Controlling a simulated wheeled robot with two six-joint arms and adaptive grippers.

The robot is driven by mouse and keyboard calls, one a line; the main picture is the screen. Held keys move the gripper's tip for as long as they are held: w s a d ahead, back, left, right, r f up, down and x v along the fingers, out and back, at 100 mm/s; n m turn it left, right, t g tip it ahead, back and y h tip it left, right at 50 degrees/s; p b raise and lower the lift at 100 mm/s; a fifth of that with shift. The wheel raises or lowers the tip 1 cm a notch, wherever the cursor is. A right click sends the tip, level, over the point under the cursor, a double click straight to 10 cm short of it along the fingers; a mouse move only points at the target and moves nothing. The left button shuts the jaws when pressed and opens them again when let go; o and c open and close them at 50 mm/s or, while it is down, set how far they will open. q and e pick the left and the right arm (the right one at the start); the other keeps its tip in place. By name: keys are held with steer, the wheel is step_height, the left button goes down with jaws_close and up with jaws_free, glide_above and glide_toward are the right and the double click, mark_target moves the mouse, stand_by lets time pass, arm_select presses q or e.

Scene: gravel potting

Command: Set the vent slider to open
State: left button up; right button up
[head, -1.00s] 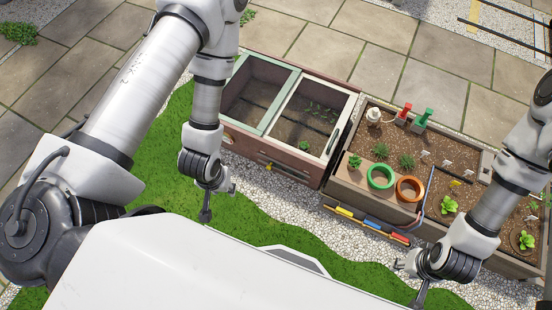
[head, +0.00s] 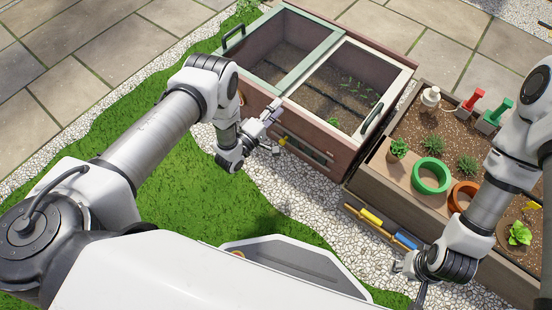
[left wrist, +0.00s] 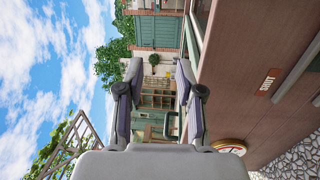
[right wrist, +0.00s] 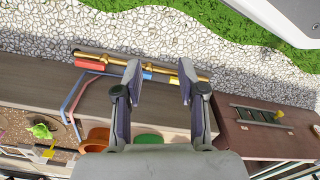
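The vent is a dark slatted strip (head: 308,151) on the reddish-brown front wall of the cold frame. A "SHUT" label (left wrist: 268,83) shows on the wall in the left wrist view. My left gripper (head: 273,131) is open and empty, close to the knob in the head view; contact cannot be told. My right gripper (right wrist: 160,72) is open and empty above the planter's front edge.
Gravel lies before both.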

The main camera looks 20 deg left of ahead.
arm_select(q)
steer(key=b, duration=0.7)
glide_above(281, 144)
steer(key=a+v, duration=0.1)
steer(key=v, duration=0.3)
step_height(281, 144, down, 15)
step_height(281, 144, down, 6)
steer(key=s+g+b, duration=0.1)
steer(key=s+b, duration=0.2)
steer(key=shift+y, duration=0.4)
steer(key=b+x, duration=0.3)
steer(key=x, duration=0.4)
steer(key=shift+b, duration=0.3)
steer(key=shift+w+d+r, duration=0.15)
steer(key=shift+w+r, duration=0.05)
steer(key=shift+w, duration=0.2)
jaws_close()
arm_select(e)
step_height(281, 144, down, 18)
steer(key=w, duration=0.1)
steer(key=shift+w, duration=0.25)
